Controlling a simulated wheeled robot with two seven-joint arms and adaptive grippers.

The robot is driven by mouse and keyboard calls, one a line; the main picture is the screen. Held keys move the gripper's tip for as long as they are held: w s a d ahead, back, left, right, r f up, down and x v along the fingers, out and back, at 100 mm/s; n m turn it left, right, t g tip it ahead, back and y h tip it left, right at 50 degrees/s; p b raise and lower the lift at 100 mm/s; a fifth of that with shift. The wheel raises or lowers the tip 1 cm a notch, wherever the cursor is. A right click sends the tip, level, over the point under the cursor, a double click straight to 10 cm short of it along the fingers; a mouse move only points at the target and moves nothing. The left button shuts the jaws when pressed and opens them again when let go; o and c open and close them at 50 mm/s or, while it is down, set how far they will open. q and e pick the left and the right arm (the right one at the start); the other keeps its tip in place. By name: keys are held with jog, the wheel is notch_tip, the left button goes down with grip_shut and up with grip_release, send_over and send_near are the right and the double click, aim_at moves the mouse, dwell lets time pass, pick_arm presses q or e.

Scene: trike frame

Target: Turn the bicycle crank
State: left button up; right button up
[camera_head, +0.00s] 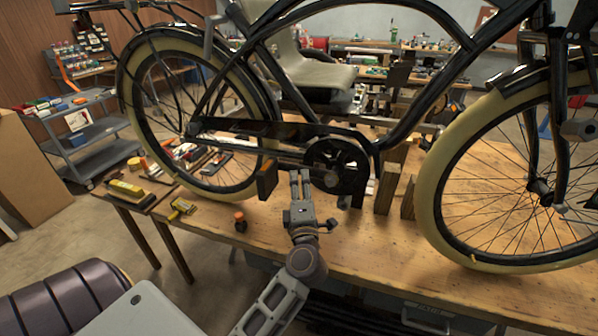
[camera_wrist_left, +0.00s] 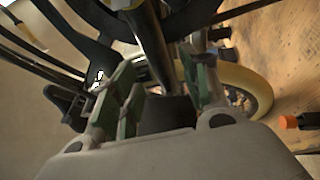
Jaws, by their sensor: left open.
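A black bicycle with cream tyres stands on a wooden workbench. Its crank (camera_head: 338,166) and round chainring are low in the middle of the head view. A dark pedal block (camera_head: 267,181) with an orange reflector shows left of the chainring. My left gripper (camera_head: 300,178) reaches up from the bench's front, between that pedal and the chainring. In the left wrist view its two green-padded fingers (camera_wrist_left: 165,95) are apart, with dark bicycle parts (camera_wrist_left: 155,50) beyond and between them. I cannot tell whether they touch anything. My right gripper is out of view.
Upright wooden blocks (camera_head: 388,189) stand right of the chainring. A small orange-topped item (camera_head: 240,222) and a yellow tool (camera_head: 182,207) lie on the bench (camera_head: 350,245) to the left. The front wheel (camera_head: 437,200) bounds the right side. A grey cart (camera_head: 93,138) stands at far left.

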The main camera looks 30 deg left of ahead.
aim_at(299, 173)
pick_arm(q)
jog(key=shift+p+x, duration=0.3)
jog(key=shift+x, duration=2.15)
grip_shut()
